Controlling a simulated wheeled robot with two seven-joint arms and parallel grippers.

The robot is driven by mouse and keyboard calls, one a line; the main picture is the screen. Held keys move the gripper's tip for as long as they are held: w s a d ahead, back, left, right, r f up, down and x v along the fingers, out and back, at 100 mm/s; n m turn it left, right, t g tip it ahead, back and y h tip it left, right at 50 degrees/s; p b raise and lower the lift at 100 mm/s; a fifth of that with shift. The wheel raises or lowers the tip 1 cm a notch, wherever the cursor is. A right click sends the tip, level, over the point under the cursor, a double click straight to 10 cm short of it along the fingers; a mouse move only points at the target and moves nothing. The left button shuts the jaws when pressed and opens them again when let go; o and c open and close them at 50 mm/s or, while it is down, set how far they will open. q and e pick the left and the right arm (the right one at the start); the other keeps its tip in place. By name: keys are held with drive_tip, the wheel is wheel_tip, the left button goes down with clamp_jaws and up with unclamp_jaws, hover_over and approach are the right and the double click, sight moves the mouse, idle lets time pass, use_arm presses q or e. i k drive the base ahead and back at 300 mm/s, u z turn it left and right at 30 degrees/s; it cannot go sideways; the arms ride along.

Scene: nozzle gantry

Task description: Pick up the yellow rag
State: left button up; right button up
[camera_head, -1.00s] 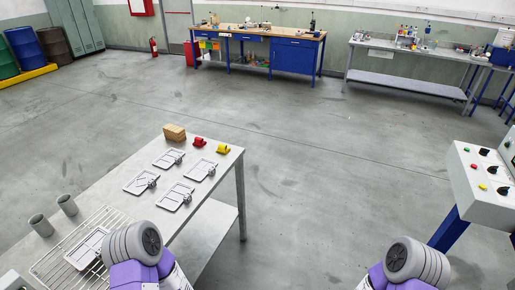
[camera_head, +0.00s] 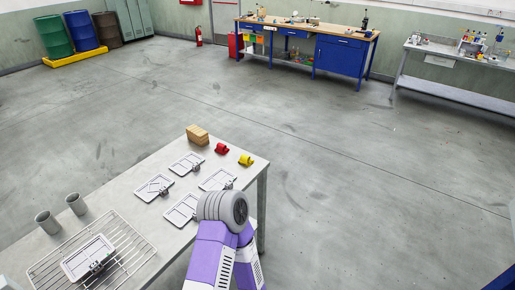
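The yellow rag (camera_head: 245,160) is a small folded bundle near the far right corner of the grey metal table (camera_head: 262,164). A similar red rag (camera_head: 221,149) lies just left of it. One of my arms, purple and grey, rises from the bottom centre and stands over the table's right edge, nearer to me than the yellow rag and apart from it. Its gripper fingers do not show, and I cannot tell which arm it is. No other gripper shows.
Several white trays with small fittings, such as one (camera_head: 154,188), lie on the table. A wooden block (camera_head: 197,135) sits at the back. A wire rack (camera_head: 134,243) and two grey cups (camera_head: 76,204) (camera_head: 47,222) are at the left. The floor right of the table is clear.

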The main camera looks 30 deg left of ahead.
sight(245, 159)
drive_tip(key=i, duration=2.85)
drive_tip(key=u, duration=2.35)
